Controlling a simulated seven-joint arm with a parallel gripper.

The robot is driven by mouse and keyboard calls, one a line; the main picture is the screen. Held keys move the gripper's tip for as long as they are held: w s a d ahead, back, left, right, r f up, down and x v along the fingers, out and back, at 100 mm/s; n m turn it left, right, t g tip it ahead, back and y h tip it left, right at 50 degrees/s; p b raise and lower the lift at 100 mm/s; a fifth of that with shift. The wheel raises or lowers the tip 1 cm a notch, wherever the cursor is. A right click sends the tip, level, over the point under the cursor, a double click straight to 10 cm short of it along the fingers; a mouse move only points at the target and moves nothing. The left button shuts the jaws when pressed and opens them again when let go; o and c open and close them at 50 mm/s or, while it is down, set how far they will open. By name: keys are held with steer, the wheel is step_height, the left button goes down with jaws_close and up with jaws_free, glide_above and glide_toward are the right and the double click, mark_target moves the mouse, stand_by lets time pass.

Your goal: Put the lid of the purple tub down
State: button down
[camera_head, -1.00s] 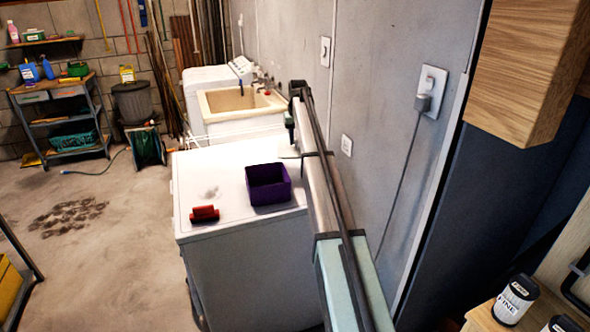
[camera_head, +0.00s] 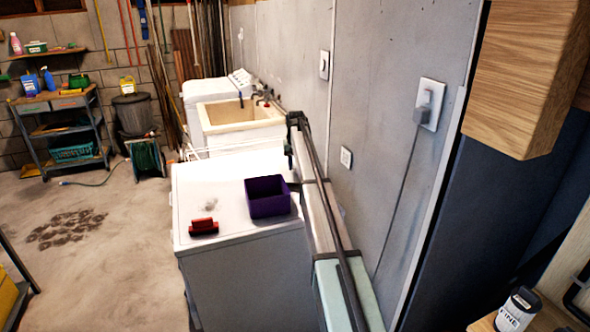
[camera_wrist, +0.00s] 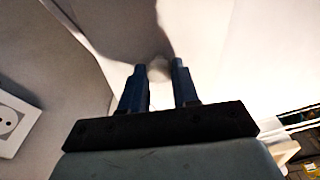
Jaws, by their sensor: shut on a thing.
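The purple tub (camera_head: 268,204) stands upright and open-topped on the white appliance top (camera_head: 235,172), with no lid on it. In the wrist view, the two dark blue fingers of my gripper (camera_wrist: 159,68) stand a small gap apart. A small pale, blurred shape sits between the tips, where the lid is gripped; its outline is too washed out to make out.
A red object (camera_head: 203,227) lies left of the tub. The appliance top is otherwise mostly clear, with a faint grey mark. A sink (camera_head: 240,115) stands behind. The grey wall (camera_head: 375,90) with sockets runs close along the right of my arm.

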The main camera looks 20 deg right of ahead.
mark_target(295, 174)
steer(key=shift+f, duration=1)
steer(key=shift+f, duration=0.1)
steer(key=c, duration=0.8)
jaws_free()
steer(key=r, duration=0.4)
steer(key=s+r, duration=0.1)
steer(key=r, duration=0.7)
steer(key=shift+s+a, duration=0.2)
